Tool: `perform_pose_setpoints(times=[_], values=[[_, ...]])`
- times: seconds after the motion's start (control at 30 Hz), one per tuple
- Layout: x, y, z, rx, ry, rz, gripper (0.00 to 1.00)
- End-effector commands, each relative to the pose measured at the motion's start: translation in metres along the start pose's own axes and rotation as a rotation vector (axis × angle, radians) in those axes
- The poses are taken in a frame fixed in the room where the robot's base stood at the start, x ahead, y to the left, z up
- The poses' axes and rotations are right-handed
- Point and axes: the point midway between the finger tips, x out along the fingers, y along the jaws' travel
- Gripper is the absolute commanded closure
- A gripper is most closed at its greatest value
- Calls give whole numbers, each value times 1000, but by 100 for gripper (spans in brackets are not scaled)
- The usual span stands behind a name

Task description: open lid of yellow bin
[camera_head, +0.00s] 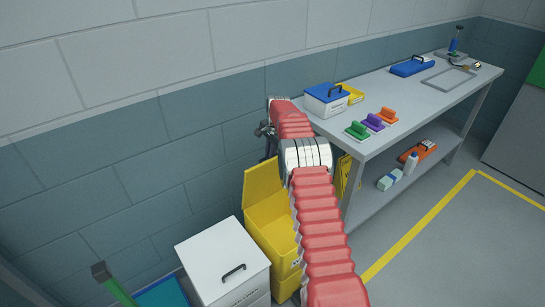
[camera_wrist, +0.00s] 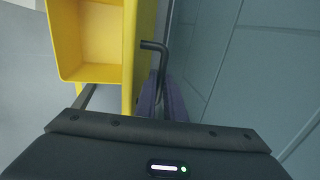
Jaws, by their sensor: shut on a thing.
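The yellow bin (camera_head: 268,236) stands against the wall, partly hidden behind my arm. Its yellow lid (camera_head: 262,183) is raised, standing up at the back of the bin, and the inside shows. In the wrist view the open bin (camera_wrist: 97,38) is at upper left, with the lid (camera_wrist: 146,35) nearly edge-on beside it. A dark bent handle (camera_wrist: 154,46) sits on the lid's outer side. My gripper (camera_wrist: 170,100) is shut on this handle; the exact finger contact is partly hidden. In the head view my gripper (camera_head: 266,130) is near the wall above the lid, mostly hidden by my arm.
A white bin (camera_head: 218,255) with a black handle stands left of the yellow bin. A blue container (camera_head: 163,295) and a green-handled tool (camera_head: 115,287) are at lower left. A grey workbench (camera_head: 385,142) with boxes and brushes is at right. The wall is close behind my gripper.

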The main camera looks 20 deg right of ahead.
Motion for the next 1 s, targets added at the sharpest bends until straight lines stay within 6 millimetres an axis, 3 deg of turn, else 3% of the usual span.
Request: perform_pose_setpoints(times=[0.03, 0.37, 0.4, 0.63, 1.0], values=[[8, 3, 5, -4, -10, 13, 100], [8, 3, 6, -5, -10, 14, 100], [8, 3, 6, -5, -10, 14, 88], [4, 1, 4, -4, -5, 7, 72], [-3, -1, 2, -3, -1, 3, 72]])
